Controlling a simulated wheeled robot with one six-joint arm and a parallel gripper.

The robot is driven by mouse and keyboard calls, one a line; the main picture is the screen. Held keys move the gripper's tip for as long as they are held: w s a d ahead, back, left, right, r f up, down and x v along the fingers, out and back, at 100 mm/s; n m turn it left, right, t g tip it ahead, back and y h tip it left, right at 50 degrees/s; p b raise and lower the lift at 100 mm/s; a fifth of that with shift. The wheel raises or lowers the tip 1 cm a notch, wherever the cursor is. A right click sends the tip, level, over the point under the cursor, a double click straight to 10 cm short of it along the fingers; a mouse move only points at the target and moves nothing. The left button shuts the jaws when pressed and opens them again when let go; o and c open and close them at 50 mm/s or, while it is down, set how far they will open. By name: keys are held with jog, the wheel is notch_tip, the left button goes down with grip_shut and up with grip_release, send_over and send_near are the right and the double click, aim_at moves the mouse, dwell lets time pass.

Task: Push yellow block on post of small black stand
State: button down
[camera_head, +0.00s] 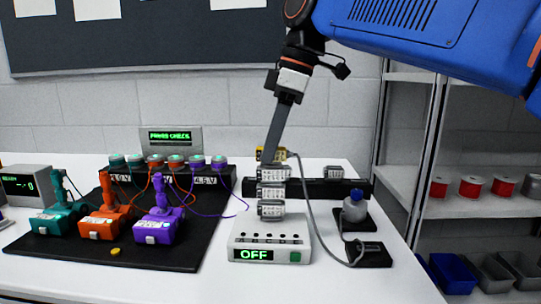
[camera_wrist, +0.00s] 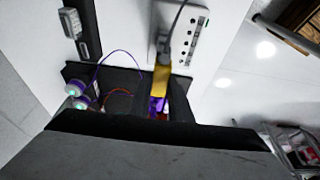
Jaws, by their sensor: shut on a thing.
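The yellow block (camera_head: 271,154) is at the tips of my gripper (camera_head: 268,160), above the white box with the OFF display. In the wrist view the yellow block (camera_wrist: 160,82) sits at the jaws, which are shut on it. A grey cable runs from it down to the right. The small black stand (camera_head: 376,258) lies on the table right of the white box, and the cable reaches it. Its post is too small to make out clearly. My gripper is well up and to the left of the stand.
The white box (camera_head: 270,246) carries a stack of grey modules under my gripper. A black stand with a blue-topped motor (camera_head: 355,205) is behind the small stand. Teal, orange and purple servos (camera_head: 158,226) are on a black mat (camera_head: 185,256) at left. Shelves are at right.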

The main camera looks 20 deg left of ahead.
jog(key=shift+r, duration=0.15)
jog(key=shift+r, duration=2.15)
jog(key=s+d, duration=0.1)
jog(key=d, duration=1.9)
jog(key=shift+s+d, duration=0.25)
jog(key=shift+s, duration=0.15)
jog(key=shift+f, duration=0.15)
jog(key=shift+f, duration=8.8)
jog(key=shift+f, duration=0.2)
